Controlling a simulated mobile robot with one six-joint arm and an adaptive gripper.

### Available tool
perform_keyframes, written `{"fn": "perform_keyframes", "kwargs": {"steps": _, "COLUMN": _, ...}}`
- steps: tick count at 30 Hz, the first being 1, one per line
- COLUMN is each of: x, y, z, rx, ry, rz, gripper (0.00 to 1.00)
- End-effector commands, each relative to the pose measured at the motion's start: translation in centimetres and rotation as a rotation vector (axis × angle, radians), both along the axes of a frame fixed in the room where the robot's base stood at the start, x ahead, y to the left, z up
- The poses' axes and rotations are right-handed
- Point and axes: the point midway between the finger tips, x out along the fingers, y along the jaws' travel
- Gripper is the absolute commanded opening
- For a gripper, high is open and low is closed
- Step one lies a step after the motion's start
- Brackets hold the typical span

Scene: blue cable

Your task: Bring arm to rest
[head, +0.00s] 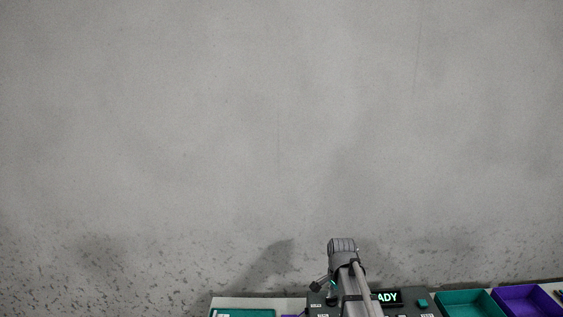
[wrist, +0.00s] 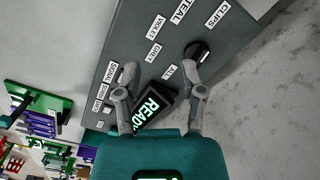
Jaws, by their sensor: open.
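My gripper (wrist: 163,62) is open in the wrist view, its two grey fingers spread with nothing between the tips. It is over a dark grey panel (wrist: 138,55) with white labels. The right fingertip is close to a black round knob (wrist: 198,53); I cannot tell whether they touch. A lit screen reading READY (wrist: 150,112) is partly behind the fingers. In the head view my arm (head: 343,250) rises at the bottom, in front of the panel and part of its screen (head: 388,297). My fingers are not clear there. No blue cable shows.
A teal tray (head: 466,294) and a purple tray (head: 528,292) stand right of the panel. In the wrist view a green rack (wrist: 38,98) with coloured pieces is at the left. A bare grey wall (head: 280,130) fills most of the head view.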

Motion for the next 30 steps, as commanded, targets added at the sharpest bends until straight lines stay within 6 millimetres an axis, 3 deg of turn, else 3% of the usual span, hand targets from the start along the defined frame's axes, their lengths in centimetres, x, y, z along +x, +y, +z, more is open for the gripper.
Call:
{"fn": "perform_keyframes", "kwargs": {"steps": 1, "x": -1.5, "y": 0.1, "z": 0.0, "rx": 0.0, "ry": 0.0, "rz": 0.055, "gripper": 0.51}}
{"fn": "perform_keyframes", "kwargs": {"steps": 18, "x": -12.0, "y": 0.4, "z": 0.0, "rx": 0.0, "ry": 0.001, "rz": 0.713, "gripper": 0.51}}
{"fn": "perform_keyframes", "kwargs": {"steps": 24, "x": -14.6, "y": 0.5, "z": 0.0, "rx": 0.0, "ry": 0.001, "rz": 0.894, "gripper": 0.51}}
{"fn": "perform_keyframes", "kwargs": {"steps": 30, "x": -15.6, "y": 0.5, "z": 0.0, "rx": 0.0, "ry": 0.001, "rz": 0.975, "gripper": 0.51}}
